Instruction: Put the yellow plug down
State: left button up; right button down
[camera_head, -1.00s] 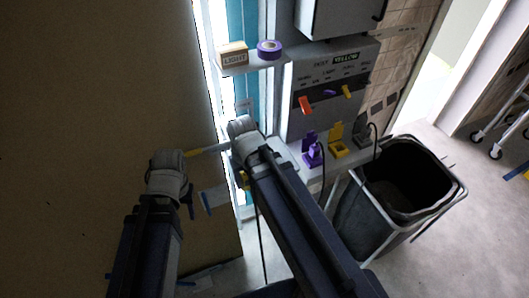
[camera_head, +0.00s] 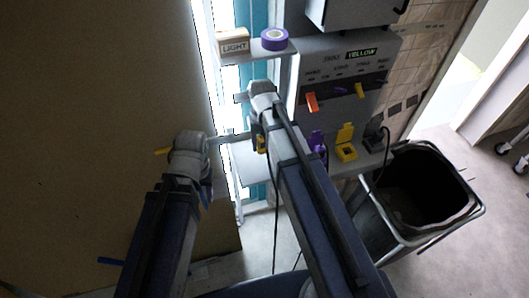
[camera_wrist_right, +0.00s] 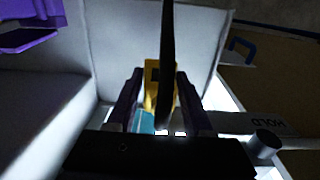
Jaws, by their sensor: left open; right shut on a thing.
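The yellow plug (camera_head: 261,144) shows as a small yellow patch below my right gripper (camera_head: 262,100), beside the panel. In the right wrist view, the yellow plug (camera_wrist_right: 152,88) sits between the two dark fingers of my right gripper (camera_wrist_right: 153,95), which are shut on it. A dark cable runs up from it across the picture. Pale grey surfaces lie behind it; I cannot tell whether it touches them. My left gripper (camera_head: 190,150) is open in front of the brown board, at the pale bar. Its fingertips are mostly hidden.
The panel (camera_head: 345,75) carries coloured levers and a "YELLOW" display. Below are a purple socket (camera_head: 318,142), an open yellow socket (camera_head: 346,150) and a dark plug (camera_head: 375,135). A small shelf holds a "LIGHT" box (camera_head: 233,43) and purple tape (camera_head: 274,39). A bin (camera_head: 440,235) stands right.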

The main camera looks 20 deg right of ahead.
aim_at(263, 150)
jog(key=shift+d+f, duration=0.1)
jog(key=shift+f, duration=0.35)
notch_tip(263, 150, down, 3)
jog(key=b, duration=0.3)
jog(key=shift+w+f+b, duration=0.15)
jog(key=shift+f+b, duration=0.15)
jog(key=shift+b, duration=0.15)
jog(key=shift+w+d+r, duration=0.1)
jog(key=shift+d, duration=0.05)
jog(key=shift+f, duration=0.2)
jog(key=shift+c, duration=1.5)
grip_release()
jog(key=shift+r, duration=0.2)
